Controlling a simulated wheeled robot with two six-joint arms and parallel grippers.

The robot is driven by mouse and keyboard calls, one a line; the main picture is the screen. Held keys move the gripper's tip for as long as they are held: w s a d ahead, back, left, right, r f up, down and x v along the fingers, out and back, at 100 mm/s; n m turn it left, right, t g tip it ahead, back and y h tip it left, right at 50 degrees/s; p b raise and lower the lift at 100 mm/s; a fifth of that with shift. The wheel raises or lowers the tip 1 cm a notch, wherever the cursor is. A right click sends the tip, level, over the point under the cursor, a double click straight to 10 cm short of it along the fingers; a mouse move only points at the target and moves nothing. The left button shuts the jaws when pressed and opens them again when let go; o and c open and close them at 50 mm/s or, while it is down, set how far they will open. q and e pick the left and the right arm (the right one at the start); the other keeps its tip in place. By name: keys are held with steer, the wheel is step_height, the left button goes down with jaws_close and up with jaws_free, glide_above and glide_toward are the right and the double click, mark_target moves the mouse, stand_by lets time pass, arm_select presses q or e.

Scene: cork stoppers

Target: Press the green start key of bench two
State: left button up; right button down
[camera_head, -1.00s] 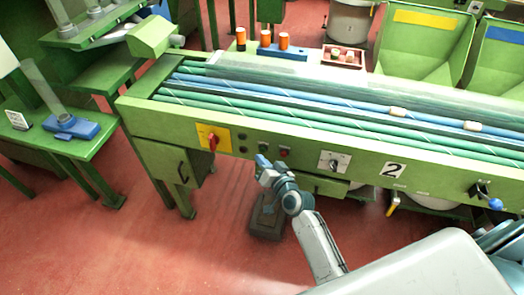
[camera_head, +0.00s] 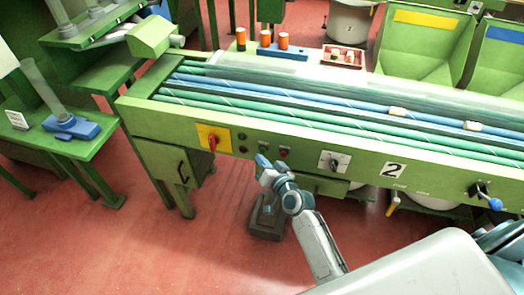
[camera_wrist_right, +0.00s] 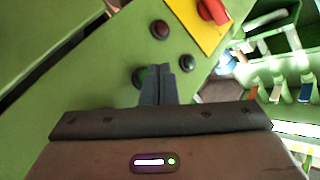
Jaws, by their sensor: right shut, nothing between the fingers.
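Bench two (camera_head: 350,190) is the long green roller bench with a white plate marked 2 (camera_head: 394,170) on its front. My right gripper (camera_head: 261,160) is shut and empty at the bench front, left of a red key (camera_head: 284,152). In the right wrist view its fingertips (camera_wrist_right: 158,70) lie over a round dark-rimmed key (camera_wrist_right: 139,77), which they partly hide. This key sits where the green start key seems to be, but its colour is hard to make out. I cannot tell whether the fingertips touch it.
A yellow plate with a red switch (camera_head: 212,138) is left of the keys, with two small dark buttons beside it. A rotary knob (camera_head: 334,161) is to the right. Red floor lies open in front.

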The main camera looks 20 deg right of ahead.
steer(key=shift+w+d, duration=0.1)
steer(key=shift+w+d, duration=0.15)
steer(key=shift+w, duration=0.1)
